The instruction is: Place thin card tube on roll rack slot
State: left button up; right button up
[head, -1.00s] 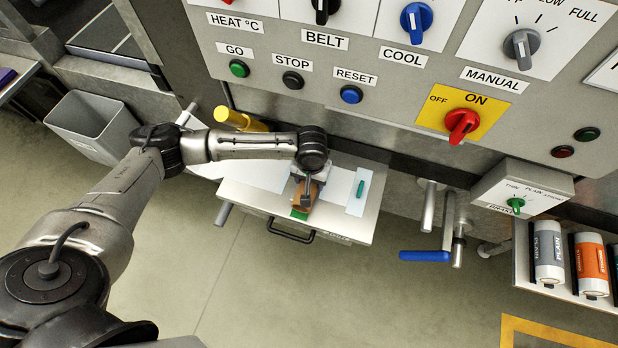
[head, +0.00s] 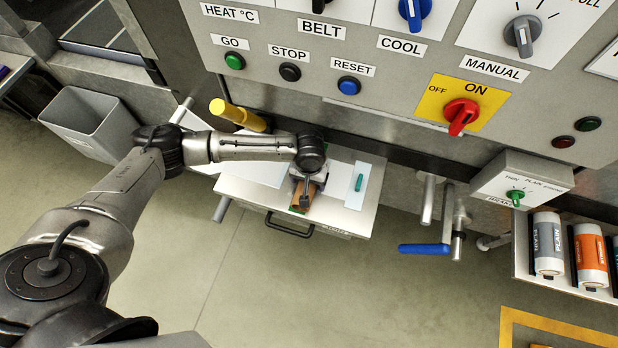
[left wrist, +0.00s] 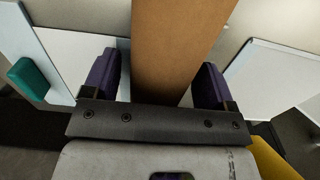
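A brown card piece, apparently the thin card tube (head: 306,194), is at my left gripper (head: 307,187), over the white worktop in the head view. A small green patch shows at its near end. In the left wrist view the brown piece (left wrist: 178,45) runs up between the two purple fingers. A gap shows between it and the left finger; the right finger lies close to its edge, contact unclear. The gripper looks open around it. The roll rack (head: 518,275) is at the right edge, holding a grey-white PLAIN roll and an orange roll. My right gripper is out of view.
The white worktop (head: 345,222) has a black handle at its front and a pale strip with a green item (head: 359,182). A yellow cylinder (head: 238,115) lies behind my arm. A blue-handled crank (head: 424,250) sticks out between worktop and rack. Open floor lies in front.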

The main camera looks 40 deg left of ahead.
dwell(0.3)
pick_arm(q)
jog(key=shift+o, duration=0.6)
jog(key=shift+r+p, duration=0.5)
jog(key=shift+r, duration=1.65)
jog(key=shift+d, duration=0.1)
